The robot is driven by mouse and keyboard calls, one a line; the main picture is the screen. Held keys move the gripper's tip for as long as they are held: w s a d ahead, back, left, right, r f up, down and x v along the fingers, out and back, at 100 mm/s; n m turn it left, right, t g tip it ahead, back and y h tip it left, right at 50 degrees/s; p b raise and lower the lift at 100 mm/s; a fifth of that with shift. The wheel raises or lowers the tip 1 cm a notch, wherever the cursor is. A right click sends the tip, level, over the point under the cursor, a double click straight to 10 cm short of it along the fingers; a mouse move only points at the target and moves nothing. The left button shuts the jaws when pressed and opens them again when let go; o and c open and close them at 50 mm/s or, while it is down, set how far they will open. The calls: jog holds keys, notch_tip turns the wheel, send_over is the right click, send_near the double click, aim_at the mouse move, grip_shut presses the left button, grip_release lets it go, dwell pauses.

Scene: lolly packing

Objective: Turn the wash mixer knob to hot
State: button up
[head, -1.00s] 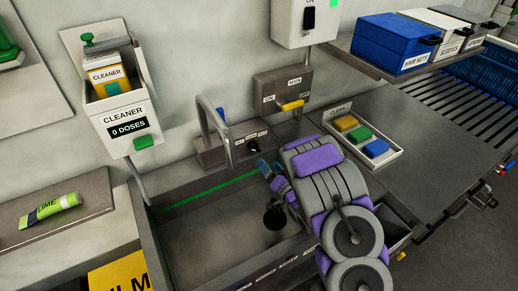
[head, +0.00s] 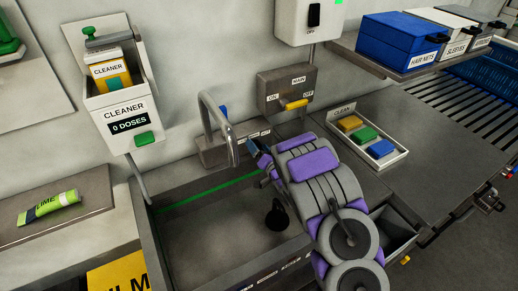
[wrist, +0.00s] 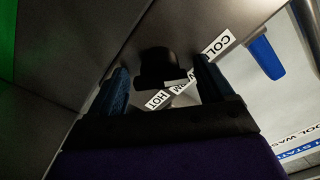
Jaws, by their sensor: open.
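The wash mixer knob (wrist: 158,66) is a small dark knob on the grey block behind the sink. In the wrist view it shows between the two blue fingers of my open gripper (wrist: 162,72); I cannot tell whether they touch it. White labels HOT (wrist: 158,100), WARM and COLD, partly covered by the fingers, lie around it. In the head view my gripper (head: 256,150) reaches the front of the mixer block (head: 212,154) at its right end and hides the knob. The knob's pointing direction is too dark to tell.
A curved grey tap (head: 208,105) with a blue part stands left of my gripper. The main switch box (head: 274,92) with a yellow handle is above. The sink (head: 190,235) lies below, with a dark round item inside. A tray (head: 395,158) of coloured blocks sits right.

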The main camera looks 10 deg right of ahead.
jog(key=shift+c, duration=0.4)
jog(key=c, duration=0.9)
